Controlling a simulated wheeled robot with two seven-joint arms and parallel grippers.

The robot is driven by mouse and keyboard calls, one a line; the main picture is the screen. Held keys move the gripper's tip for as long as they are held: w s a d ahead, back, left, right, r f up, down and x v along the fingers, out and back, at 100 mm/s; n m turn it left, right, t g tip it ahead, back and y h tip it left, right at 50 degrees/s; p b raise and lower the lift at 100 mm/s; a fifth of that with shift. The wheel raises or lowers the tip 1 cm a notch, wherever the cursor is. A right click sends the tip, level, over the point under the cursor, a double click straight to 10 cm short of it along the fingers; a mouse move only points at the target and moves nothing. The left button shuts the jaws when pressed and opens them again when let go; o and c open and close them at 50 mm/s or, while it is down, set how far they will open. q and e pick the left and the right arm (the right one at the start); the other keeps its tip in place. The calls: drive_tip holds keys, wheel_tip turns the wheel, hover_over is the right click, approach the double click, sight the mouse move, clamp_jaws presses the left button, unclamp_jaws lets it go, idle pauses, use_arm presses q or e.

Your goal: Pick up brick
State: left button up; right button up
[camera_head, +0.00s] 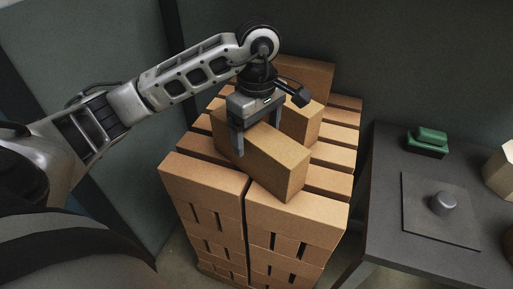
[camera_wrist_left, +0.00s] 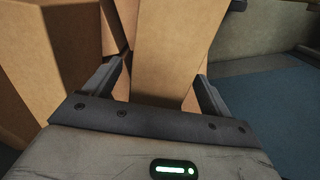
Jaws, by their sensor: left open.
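A tan brick (camera_head: 265,160) lies at an angle on top of a stack of like bricks in the head view. My left gripper (camera_head: 256,142) is over the left end of this brick, pointing down, with one finger on its near side. In the left wrist view, the same brick (camera_wrist_left: 168,45) runs between the two open fingers of my left gripper (camera_wrist_left: 160,85). Whether the fingers touch it cannot be told. My right gripper is not in view.
The brick stack (camera_head: 205,190) has more loose bricks (camera_head: 303,122) on top behind. A dark table (camera_head: 390,225) at right holds a grey plate with a knob (camera_head: 442,203) and a green object (camera_head: 428,140). Walls stand close behind and at left.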

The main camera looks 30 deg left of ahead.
use_arm(q)
drive_tip(key=shift+a+f, duration=0.1)
drive_tip(key=shift+f, duration=1.35)
drive_tip(key=c, duration=1.8)
drive_tip(key=shift+r, duration=0.15)
clamp_jaws()
drive_tip(key=shift+r, duration=0.1)
